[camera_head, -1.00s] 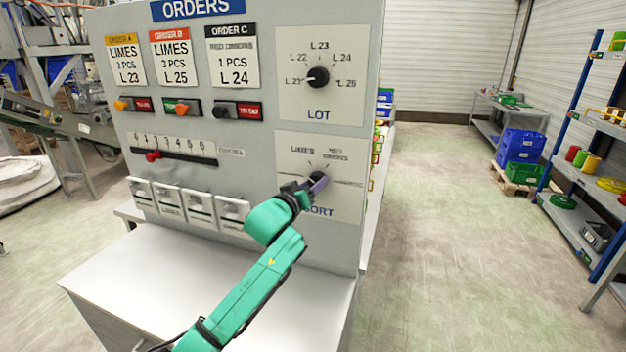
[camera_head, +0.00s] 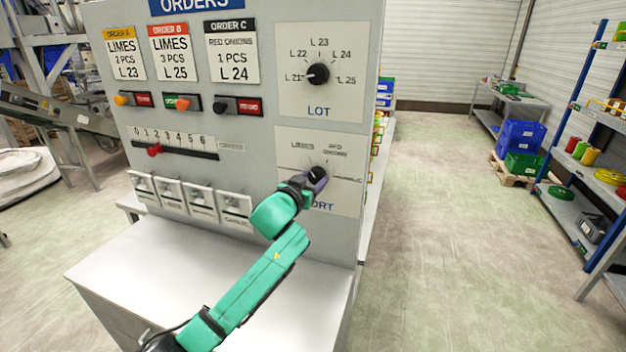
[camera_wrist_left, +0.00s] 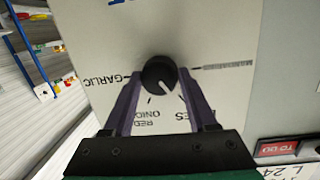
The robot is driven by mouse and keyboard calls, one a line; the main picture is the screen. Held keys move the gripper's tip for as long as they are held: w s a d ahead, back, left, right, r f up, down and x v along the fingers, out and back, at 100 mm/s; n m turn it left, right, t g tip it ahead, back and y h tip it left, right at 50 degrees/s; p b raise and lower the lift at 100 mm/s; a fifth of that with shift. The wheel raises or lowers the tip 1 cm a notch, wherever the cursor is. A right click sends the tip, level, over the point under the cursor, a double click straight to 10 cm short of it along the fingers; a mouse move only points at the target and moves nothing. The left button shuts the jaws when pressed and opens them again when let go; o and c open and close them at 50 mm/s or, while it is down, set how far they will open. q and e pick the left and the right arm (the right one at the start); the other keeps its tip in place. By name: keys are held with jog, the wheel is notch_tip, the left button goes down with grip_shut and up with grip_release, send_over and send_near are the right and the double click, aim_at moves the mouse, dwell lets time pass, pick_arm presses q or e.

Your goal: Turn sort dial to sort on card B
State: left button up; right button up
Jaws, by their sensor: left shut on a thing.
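The sort dial (camera_head: 318,173) is a black knob on the panel's lower right plate; it also shows in the left wrist view (camera_wrist_left: 158,73). There its white mark points down and right, roughly towards the upside-down LIMES label. The GARLIC label stands to its left, RED ONIONS below and MANDARINS to its right. My left gripper (camera_wrist_left: 160,78) is shut on the dial, with a purple finger at each side; it partly hides the dial and the word SORT in the head view (camera_head: 312,180). Card B (camera_head: 173,52), red-topped, reads LIMES, 3 PCS, L 25. My right gripper is out of view.
The lot dial (camera_head: 318,74) sits above, its mark towards L 21. Cards A (camera_head: 125,53) and C (camera_head: 232,52), switches and a slider (camera_head: 155,150) with a red knob fill the panel's left. A pale ledge (camera_head: 200,270) juts out below.

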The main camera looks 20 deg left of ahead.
pick_arm(q)
jog(key=o, duration=1.4)
jog(key=shift+c, duration=0.2)
jog(key=s+a+r+b, duration=0.1)
jog(key=s+b, duration=0.3)
jog(key=s, duration=1)
jog(key=shift+s+a+r, duration=0.2)
jog(key=shift+a+r, duration=0.1)
jog(key=shift+a, duration=0.15)
